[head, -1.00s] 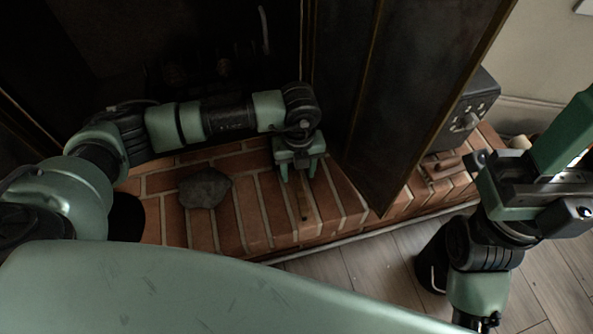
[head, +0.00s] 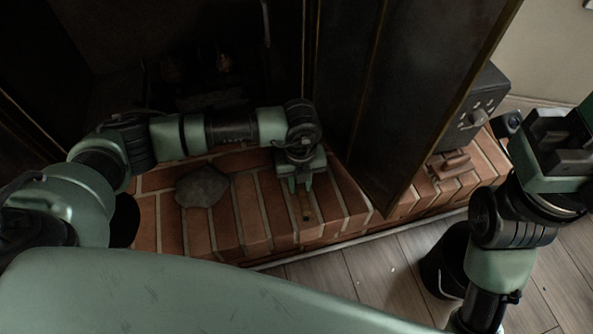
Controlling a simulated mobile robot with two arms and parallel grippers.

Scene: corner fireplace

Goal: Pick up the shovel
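No whole shovel can be made out. A dark grey flat piece (head: 203,187) lies on the brick hearth, left of my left gripper; I cannot tell if it is part of the shovel. My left gripper (head: 301,184) points down close over the bricks. Its two fingers show a narrow gap, and a small brownish strip (head: 305,209) lies just below them. I cannot tell whether the fingers touch that strip or hold anything. My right gripper (head: 562,150) is at the right edge, over the floor side, away from the hearth; its fingertips do not show clearly.
The brick hearth (head: 225,222) ends at a front edge above the grey plank floor (head: 400,262). A tall dark screen panel (head: 405,100) stands just right of my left gripper. A dark grey box (head: 478,108) stands behind it. The dark firebox lies behind my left arm.

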